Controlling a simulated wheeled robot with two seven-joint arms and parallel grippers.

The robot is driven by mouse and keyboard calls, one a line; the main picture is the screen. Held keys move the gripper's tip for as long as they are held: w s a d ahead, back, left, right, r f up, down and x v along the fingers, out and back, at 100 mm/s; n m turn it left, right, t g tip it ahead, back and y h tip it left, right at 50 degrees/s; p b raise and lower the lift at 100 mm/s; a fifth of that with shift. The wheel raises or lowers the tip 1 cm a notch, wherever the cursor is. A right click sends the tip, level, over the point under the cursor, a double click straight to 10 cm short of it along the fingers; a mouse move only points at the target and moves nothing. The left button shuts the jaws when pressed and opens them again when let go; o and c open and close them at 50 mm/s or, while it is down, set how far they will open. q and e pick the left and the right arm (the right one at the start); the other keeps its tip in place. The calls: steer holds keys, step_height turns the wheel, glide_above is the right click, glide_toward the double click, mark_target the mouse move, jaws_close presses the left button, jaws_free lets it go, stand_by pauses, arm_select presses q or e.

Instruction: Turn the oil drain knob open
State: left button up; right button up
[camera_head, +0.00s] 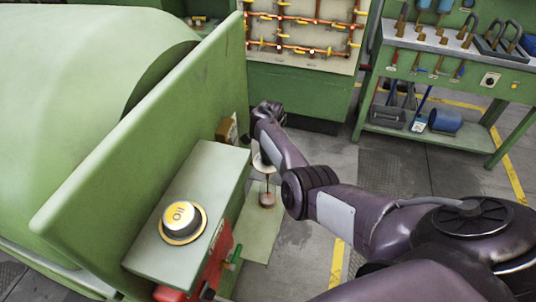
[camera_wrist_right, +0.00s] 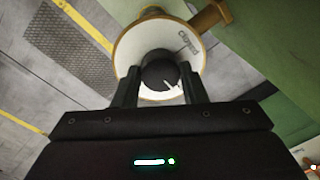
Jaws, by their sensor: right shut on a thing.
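In the right wrist view, a round black knob (camera_wrist_right: 158,68) sits at the centre of a white dial (camera_wrist_right: 128,52) with a tan rim. My right gripper (camera_wrist_right: 159,88) is shut on the black knob, one finger on each side. In the head view my right arm hides most of this gripper; only a pale part of the dial (camera_head: 261,162) seems to show beside the arm. My left gripper is not in view.
A brass-coloured fitting (camera_head: 227,130) sticks out from the green machine panel (camera_head: 150,130). A small reddish-brown round thing (camera_head: 267,199) lies below the dial. A tool bench (camera_head: 440,50) stands at the back right.

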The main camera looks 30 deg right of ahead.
steer(key=o, duration=1)
steer(key=shift+c, duration=0.2)
steer(key=r, duration=0.7)
steer(key=shift+s+r, duration=0.25)
steer(key=shift+r, duration=0.15)
steer(key=shift+f, duration=0.1)
